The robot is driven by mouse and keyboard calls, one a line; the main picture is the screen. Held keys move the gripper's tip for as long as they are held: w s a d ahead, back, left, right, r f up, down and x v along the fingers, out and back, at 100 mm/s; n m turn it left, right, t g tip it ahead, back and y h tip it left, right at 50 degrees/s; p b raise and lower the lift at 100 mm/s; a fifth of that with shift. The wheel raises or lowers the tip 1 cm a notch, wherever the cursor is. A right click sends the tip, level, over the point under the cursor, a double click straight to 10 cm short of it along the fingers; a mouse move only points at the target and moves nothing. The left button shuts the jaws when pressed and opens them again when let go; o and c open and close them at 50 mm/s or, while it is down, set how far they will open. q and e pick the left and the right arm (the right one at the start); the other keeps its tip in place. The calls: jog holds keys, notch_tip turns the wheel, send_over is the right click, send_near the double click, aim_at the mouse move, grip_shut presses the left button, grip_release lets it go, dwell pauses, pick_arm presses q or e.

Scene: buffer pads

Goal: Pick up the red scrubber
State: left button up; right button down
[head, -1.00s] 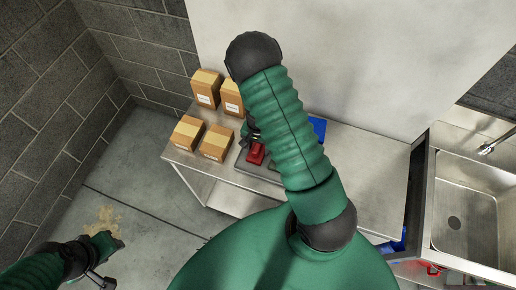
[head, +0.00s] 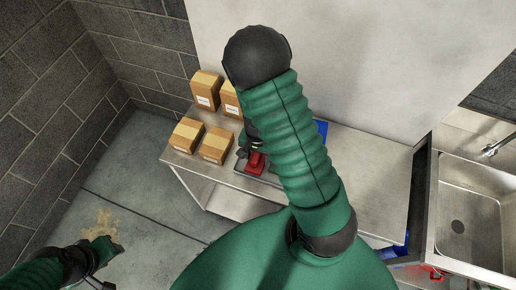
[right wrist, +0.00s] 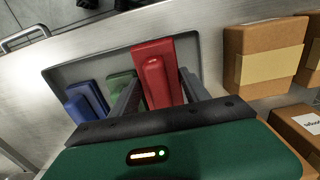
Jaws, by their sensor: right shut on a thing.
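The red scrubber (right wrist: 154,72) stands between the two dark fingers of my right gripper (right wrist: 158,92) in the right wrist view. The gripper is shut on it. In the head view the red scrubber (head: 254,164) shows beside my green right arm, with part of the right gripper (head: 246,150) just above it. The arm hides the rest. The scrubber is over a grey tray (right wrist: 62,73); I cannot tell whether it still touches it. My left gripper (head: 108,250) is at the lower left over the floor, small and dark, away from the table.
The tray also holds blue pads (right wrist: 88,98) and a green pad (right wrist: 121,80). Several cardboard boxes (head: 186,135) stand left of the tray on the metal table (head: 365,160). A sink (head: 468,215) is at the right. The table between arm and sink is mostly clear.

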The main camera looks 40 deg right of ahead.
jog(key=s+a, duration=0.2)
jog(key=s+a+b, duration=0.1)
jog(key=s+a, duration=0.3)
jog(key=shift+a+r, duration=0.2)
jog(key=shift+r, duration=0.15)
jog(key=p, duration=0.2)
jog(key=s+a+p, duration=0.1)
jog(key=p, duration=0.2)
jog(key=shift+s+r, duration=0.25)
jog(key=shift+r, duration=0.1)
jog(key=shift+s+a+f+p, duration=0.1)
jog(key=shift+s+a+p, duration=0.1)
jog(key=shift+p, duration=0.2)
jog(key=shift+a, duration=0.15)
